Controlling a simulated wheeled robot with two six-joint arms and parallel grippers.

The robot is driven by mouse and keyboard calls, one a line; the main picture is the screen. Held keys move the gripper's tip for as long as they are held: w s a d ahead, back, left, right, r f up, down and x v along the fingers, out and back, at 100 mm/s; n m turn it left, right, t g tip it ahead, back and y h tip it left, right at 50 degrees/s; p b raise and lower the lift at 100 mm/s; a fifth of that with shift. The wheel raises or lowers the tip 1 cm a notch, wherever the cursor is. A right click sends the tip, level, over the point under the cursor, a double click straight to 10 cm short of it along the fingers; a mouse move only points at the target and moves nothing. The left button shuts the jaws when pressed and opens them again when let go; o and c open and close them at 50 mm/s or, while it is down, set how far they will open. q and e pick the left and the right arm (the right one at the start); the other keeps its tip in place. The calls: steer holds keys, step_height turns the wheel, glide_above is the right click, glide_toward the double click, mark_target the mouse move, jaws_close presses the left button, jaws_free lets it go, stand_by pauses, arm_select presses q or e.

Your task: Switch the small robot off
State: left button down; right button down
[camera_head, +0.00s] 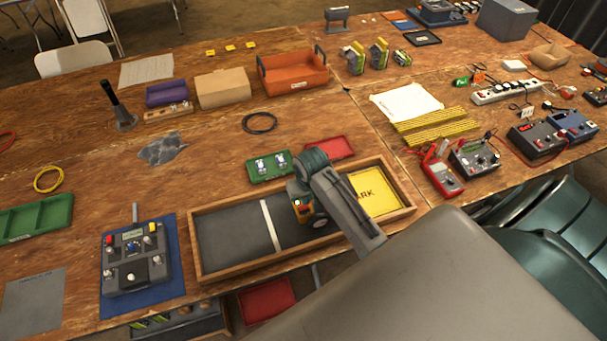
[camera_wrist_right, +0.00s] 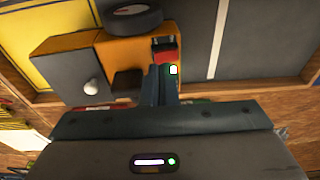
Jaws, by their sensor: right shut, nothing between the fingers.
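The small robot (camera_head: 303,208) stands in the wooden-framed pit, beside the yellow PARK area. It has an orange body, a grey block and dark wheels, and is partly hidden by my right arm. My left gripper is not in view.
The wooden pit frame (camera_head: 228,279) surrounds a dark floor with a white line. A control box (camera_head: 133,262) on a blue mat lies to the left. A green tray (camera_head: 270,167) and a red tray (camera_head: 329,147) stand behind the pit. Its left floor is clear.

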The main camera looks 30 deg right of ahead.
steer(key=shift+f, duration=0.8)
steer(key=shift+r+p, duration=0.5)
steer(key=shift+r, duration=3.05)
